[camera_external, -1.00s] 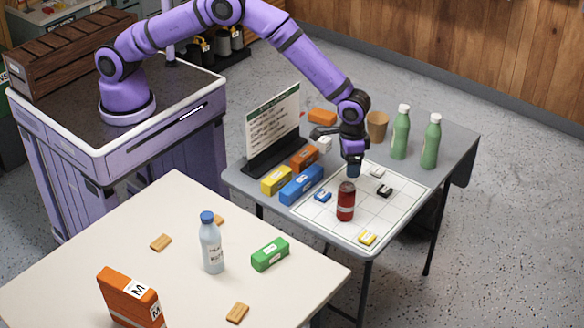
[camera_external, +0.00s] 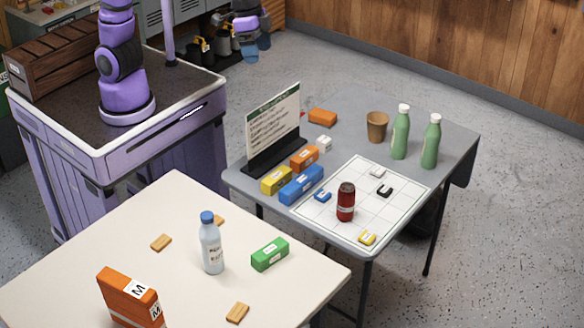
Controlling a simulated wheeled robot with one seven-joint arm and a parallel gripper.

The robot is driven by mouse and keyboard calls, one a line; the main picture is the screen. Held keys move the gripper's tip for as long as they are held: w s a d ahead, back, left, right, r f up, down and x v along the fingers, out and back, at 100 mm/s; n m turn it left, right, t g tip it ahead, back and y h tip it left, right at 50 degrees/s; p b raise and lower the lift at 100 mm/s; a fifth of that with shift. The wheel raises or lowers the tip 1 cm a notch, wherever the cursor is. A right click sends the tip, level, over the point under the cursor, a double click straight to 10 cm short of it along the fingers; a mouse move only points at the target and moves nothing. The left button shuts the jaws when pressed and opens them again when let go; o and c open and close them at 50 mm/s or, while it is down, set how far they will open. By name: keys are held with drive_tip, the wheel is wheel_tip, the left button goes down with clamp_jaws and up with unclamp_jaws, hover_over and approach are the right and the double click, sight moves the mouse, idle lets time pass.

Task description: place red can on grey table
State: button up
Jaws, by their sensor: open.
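The red can (camera_external: 346,202) stands upright on the white gridded board (camera_external: 408,183), which lies on the grey table (camera_external: 345,103). Nothing touches the can. My gripper (camera_external: 249,48) is at the top of the view, beyond the far-left side of the grey table and well away from the can. It is open and no object shows in it. Part of my arm above the gripper is cut off by the top edge of the picture.
Small blue, yellow, black and white pieces lie on the board around the can. Yellow, blue and orange boxes (camera_external: 301,185), a sign (camera_external: 272,125), a brown cup (camera_external: 377,127) and two green bottles (camera_external: 400,133) share the table. A cream table (camera_external: 180,205) stands in front.

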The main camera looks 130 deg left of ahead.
drive_tip(key=s+d+r+m+t, duration=0.1)
drive_tip(key=s+d+r, duration=0.15)
drive_tip(key=s, duration=0.55)
drive_tip(key=s+d+r+m, duration=0.1)
drive_tip(key=s+d+r, duration=0.15)
drive_tip(key=s, duration=0.45)
drive_tip(key=s+d+f+m+t, duration=0.1)
drive_tip(key=s+d+f+m, duration=0.1)
drive_tip(key=s, duration=1.4)
drive_tip(key=shift+s+d+f+t, duration=0.2)
drive_tip(key=shift+d+t, duration=0.1)
drive_tip(key=shift+d, duration=0.1)
